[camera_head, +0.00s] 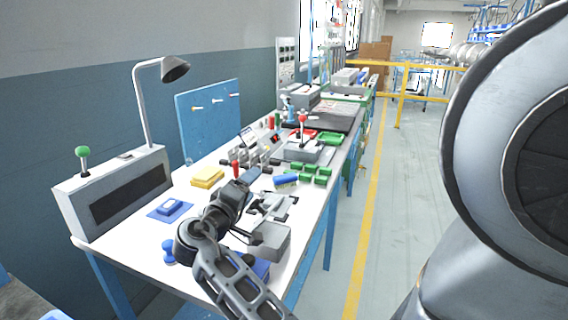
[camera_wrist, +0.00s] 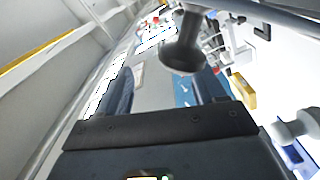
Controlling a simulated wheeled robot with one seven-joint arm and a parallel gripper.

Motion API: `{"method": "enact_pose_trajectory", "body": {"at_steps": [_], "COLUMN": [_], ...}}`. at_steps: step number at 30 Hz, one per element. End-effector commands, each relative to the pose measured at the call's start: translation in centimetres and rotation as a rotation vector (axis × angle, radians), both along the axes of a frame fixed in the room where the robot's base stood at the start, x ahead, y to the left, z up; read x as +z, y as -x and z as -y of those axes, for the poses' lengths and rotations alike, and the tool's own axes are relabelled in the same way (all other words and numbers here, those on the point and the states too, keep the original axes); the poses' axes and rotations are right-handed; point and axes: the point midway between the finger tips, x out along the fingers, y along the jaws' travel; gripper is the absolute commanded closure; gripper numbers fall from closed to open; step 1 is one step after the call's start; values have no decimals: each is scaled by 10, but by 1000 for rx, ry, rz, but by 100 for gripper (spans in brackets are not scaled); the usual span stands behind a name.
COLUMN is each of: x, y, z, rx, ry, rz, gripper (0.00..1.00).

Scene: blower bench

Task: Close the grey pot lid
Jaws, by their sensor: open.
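My gripper (camera_head: 251,175) reaches over the white bench from its front edge. Its two dark fingers (camera_wrist: 165,92) stand apart with no object held between them. A grey box-shaped body (camera_head: 271,240) stands near the front edge, right of my arm, and my arm partly covers it. A grey piece with black parts (camera_head: 272,207) lies just behind it. I cannot tell for sure which of these is the grey pot or its lid, or how far the lid is open. In the wrist view a dark rounded knob-like shape (camera_wrist: 183,52) shows beyond the fingers.
A blue box (camera_head: 260,270) sits at the front edge. Yellow blocks (camera_head: 207,177), a blue mat (camera_head: 158,216), a blue cylinder (camera_head: 286,180) and green blocks (camera_head: 323,172) surround my gripper. A grey console (camera_head: 125,190) and a lamp (camera_head: 174,69) stand left. The aisle (camera_head: 400,200) is clear.

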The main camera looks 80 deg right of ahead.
Motion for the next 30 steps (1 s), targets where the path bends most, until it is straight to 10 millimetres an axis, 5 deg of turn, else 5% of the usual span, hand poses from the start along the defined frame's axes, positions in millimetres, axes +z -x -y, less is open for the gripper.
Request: {"method": "enact_pose_trajectory", "body": {"at_steps": [16, 30], "x": [66, 77], "y": [88, 106], "z": [41, 50], "rx": [-3, -1], "ry": [6, 4], "rz": [6, 4], "gripper": [38, 38]}}
